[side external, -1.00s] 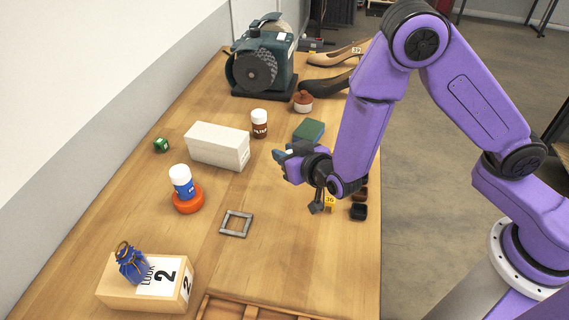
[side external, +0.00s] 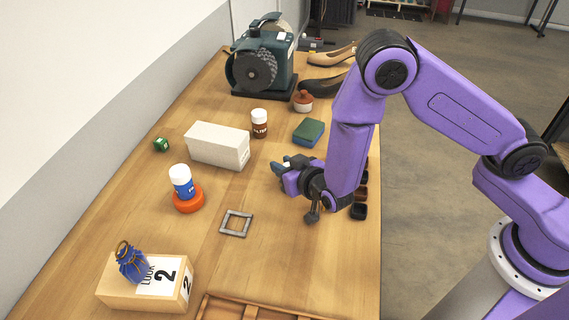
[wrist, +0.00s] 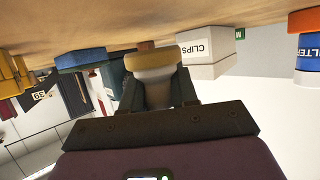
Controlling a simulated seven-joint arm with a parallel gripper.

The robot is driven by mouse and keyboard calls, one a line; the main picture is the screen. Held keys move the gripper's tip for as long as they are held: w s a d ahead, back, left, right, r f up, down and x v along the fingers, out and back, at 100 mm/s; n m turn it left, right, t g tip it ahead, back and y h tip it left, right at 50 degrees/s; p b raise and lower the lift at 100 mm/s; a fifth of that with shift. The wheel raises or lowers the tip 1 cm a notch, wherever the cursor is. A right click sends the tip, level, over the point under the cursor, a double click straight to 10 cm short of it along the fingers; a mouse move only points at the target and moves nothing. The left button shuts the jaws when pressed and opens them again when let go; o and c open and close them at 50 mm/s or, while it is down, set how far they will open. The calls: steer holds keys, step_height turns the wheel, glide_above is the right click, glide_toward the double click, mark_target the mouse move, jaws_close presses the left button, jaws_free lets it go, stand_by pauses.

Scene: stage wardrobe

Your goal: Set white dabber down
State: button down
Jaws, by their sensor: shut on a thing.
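The white dabber (wrist: 152,72) shows in the wrist view, between the two dark fingers of my gripper (wrist: 158,92). It is a pale, rounded body with a tan end towards the wooden table (wrist: 110,27), which appears at the top of this tilted view. My gripper is shut on it. In the side view my gripper (side external: 279,168) is low over the middle of the table, pointing left. The dabber cannot be made out there. I cannot tell whether its tan end touches the wood.
A white box (side external: 218,146) and brown bottle (side external: 259,123) stand beyond my gripper, with a green-and-blue sponge (side external: 309,132) behind it. A grey square frame (side external: 236,223) lies nearer the front. A blue bottle (side external: 182,183) stands at an orange ring (side external: 188,201). Bare wood lies left of my gripper.

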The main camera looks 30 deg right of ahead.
steer(key=shift+f, duration=0.35)
steer(key=c, duration=0.9)
jaws_free()
steer(key=shift+o, duration=0.2)
